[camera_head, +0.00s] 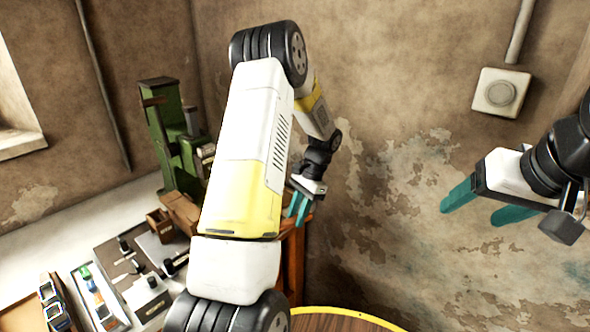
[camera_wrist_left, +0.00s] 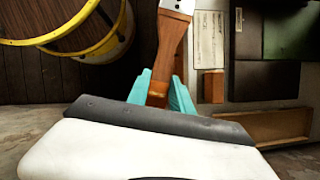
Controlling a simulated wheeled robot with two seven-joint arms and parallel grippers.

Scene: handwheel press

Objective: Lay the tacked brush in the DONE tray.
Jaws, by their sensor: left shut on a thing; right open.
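My left gripper (camera_head: 299,205) has teal fingers and hangs near the right end of the workbench. In the left wrist view, my left gripper (camera_wrist_left: 160,95) is shut on the wooden handle of the brush (camera_wrist_left: 172,50); a pale metal part shows at the frame's top edge. The brush is not clearly visible in the head view. My right gripper (camera_head: 480,208) is open and empty, in front of the wall at the right. I see no readable DONE label. A shallow wooden tray (camera_wrist_left: 300,125) lies at the right of the left wrist view; I cannot tell whether it is the DONE tray.
The green press (camera_head: 170,135) stands at the back of the bench. Fixtures (camera_head: 130,270) and trays with coloured items (camera_head: 100,297) lie at the lower left. A yellow-rimmed round wooden top (camera_head: 340,320) is at the bottom. My left arm hides part of the bench.

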